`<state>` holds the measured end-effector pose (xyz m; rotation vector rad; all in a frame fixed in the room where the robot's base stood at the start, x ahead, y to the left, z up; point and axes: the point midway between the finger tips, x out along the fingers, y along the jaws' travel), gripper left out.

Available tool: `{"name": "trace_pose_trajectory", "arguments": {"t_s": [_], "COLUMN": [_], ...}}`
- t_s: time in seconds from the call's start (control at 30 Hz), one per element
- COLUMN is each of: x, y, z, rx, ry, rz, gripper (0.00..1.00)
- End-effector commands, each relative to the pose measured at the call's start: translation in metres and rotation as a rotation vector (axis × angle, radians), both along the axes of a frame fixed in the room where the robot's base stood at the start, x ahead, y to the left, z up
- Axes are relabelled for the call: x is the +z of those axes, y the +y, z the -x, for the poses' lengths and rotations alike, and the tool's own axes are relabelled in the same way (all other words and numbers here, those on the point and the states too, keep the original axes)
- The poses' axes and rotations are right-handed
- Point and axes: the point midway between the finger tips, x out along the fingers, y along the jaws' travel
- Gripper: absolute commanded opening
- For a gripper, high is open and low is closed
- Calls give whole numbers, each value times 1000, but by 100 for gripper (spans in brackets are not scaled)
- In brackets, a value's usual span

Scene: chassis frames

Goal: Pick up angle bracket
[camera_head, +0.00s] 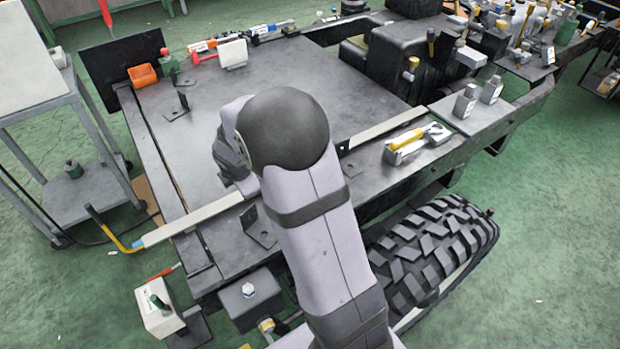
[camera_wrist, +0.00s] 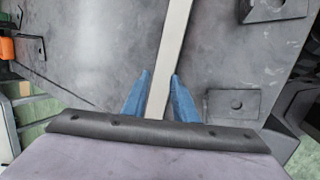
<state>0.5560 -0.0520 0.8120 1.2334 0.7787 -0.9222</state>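Dark angle brackets lie on the grey chassis plate (camera_head: 290,80). One bracket (camera_head: 180,106) is at the upper left of the plate. Another bracket (camera_head: 258,228) is near the front edge, left of my arm. In the wrist view, one bracket (camera_wrist: 232,104) lies right of my gripper, another (camera_wrist: 275,8) is at the top right, and a third (camera_wrist: 32,46) is at the left. My gripper (camera_wrist: 161,74) shows two blue fingers apart, with no bracket between them. In the head view, my arm hides the gripper.
A long pale bar (camera_head: 195,218) crosses the chassis under my arm; in the wrist view the bar (camera_wrist: 170,50) passes between the fingers' outlines. An orange part (camera_head: 142,76) and a white box (camera_head: 233,53) stand at the back left. A tyre (camera_head: 435,250) is at the right.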

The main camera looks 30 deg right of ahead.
Motion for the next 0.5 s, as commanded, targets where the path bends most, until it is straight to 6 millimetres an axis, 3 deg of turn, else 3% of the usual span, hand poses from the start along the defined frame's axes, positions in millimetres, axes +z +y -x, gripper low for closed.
{"name": "trace_pose_trajectory", "arguments": {"t_s": [0.03,0.2,0.33,0.5], "x": [19,34,43,46], "y": [-20,-73,-100,-116], "z": [11,45,65,79], "rx": [17,98,143,172], "ry": [55,229,325,388], "rz": [46,180,240,275], "gripper": [26,26,26,26]}}
